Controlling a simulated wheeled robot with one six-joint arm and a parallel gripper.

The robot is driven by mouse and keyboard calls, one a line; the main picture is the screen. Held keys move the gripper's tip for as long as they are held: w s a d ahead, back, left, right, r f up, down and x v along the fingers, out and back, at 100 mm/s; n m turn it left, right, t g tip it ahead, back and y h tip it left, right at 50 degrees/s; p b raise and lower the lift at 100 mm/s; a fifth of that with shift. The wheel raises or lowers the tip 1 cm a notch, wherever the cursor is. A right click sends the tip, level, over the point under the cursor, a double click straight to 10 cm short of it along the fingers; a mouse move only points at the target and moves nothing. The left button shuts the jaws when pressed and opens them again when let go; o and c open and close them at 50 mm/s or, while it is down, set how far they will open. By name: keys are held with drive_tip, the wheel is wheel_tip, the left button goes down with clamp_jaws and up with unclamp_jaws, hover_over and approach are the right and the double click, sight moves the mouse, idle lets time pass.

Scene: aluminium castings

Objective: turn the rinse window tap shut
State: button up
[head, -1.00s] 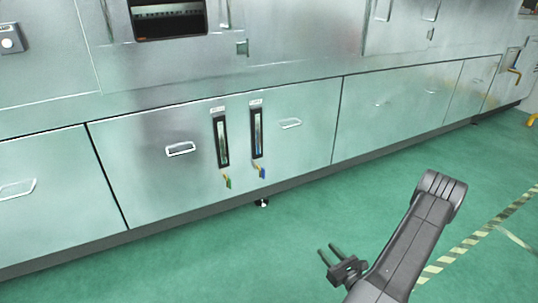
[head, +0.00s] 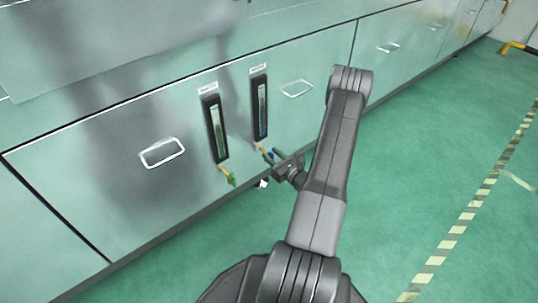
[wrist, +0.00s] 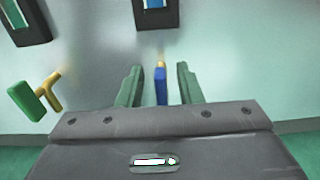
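Two window gauges with small taps are on the metal cabinet front, and their labels are too small to read, so I cannot tell which is rinse. The right gauge (head: 260,108) has a brass tap with a blue handle (wrist: 160,87) below it. The left gauge (head: 216,130) has a brass tap with a green handle (head: 231,180), also in the wrist view (wrist: 26,100). My gripper (head: 271,155) is at the blue-handled tap. In the wrist view its open fingers (wrist: 160,70) stand either side of the blue handle, with a gap on each side.
A drawer handle (head: 162,153) is left of the gauges and another (head: 297,88) is right of them. The green floor (head: 430,150) is clear as far as the striped line (head: 455,225).

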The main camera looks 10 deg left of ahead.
drive_tip(key=shift+x, duration=1.4)
clamp_jaws()
